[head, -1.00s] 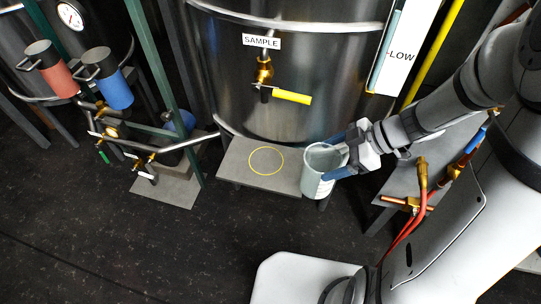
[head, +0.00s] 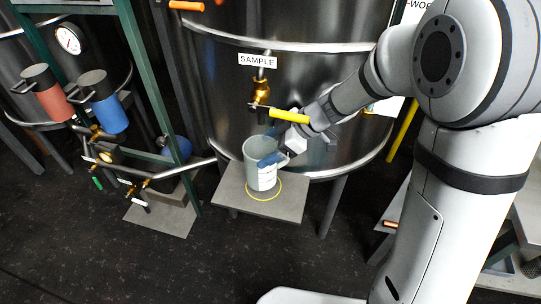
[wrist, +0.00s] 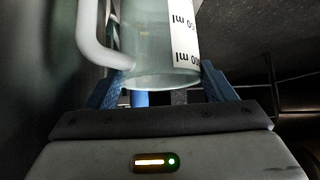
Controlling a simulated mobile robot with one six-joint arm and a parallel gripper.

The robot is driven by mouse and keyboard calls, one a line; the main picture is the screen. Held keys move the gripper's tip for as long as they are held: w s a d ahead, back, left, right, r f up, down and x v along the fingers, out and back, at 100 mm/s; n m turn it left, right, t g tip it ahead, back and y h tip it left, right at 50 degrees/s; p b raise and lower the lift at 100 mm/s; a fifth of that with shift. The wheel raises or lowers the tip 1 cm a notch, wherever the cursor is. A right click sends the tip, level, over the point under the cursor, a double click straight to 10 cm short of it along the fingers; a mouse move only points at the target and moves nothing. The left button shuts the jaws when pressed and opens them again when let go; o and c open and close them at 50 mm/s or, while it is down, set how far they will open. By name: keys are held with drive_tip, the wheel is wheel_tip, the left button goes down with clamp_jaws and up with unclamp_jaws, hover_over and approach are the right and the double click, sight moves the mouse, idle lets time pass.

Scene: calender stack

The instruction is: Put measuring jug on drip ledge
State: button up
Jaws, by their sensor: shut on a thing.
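The measuring jug (head: 259,174) is a pale translucent vessel with a handle and a white scale strip. It looks upright over the yellow ring on the drip ledge (head: 228,192), a grey plate below the SAMPLE tap. I cannot tell whether its base touches the plate. My gripper (head: 269,147) reaches in from the right, its blue fingers shut on the jug near its upper part. In the wrist view the jug (wrist: 155,45) sits between the blue fingers (wrist: 160,88), with its handle at left and upside-down "ml" marks at right.
The brass tap (head: 262,93) with its yellow lever (head: 289,116) is just above the jug and close to my wrist. The steel tank (head: 225,85) stands behind. At left are a green frame post (head: 150,85) and pipework with red and blue canisters (head: 112,114).

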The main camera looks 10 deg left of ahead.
drive_tip(key=shift+f+b, duration=0.6)
drive_tip(key=shift+f, duration=1.05)
drive_tip(key=o, duration=1.4)
drive_tip(key=shift+o, duration=0.2)
drive_tip(key=p+v, duration=0.3)
drive_tip(key=v, duration=0.9)
drive_tip(key=shift+p, duration=0.4)
drive_tip(key=shift+s, duration=0.1)
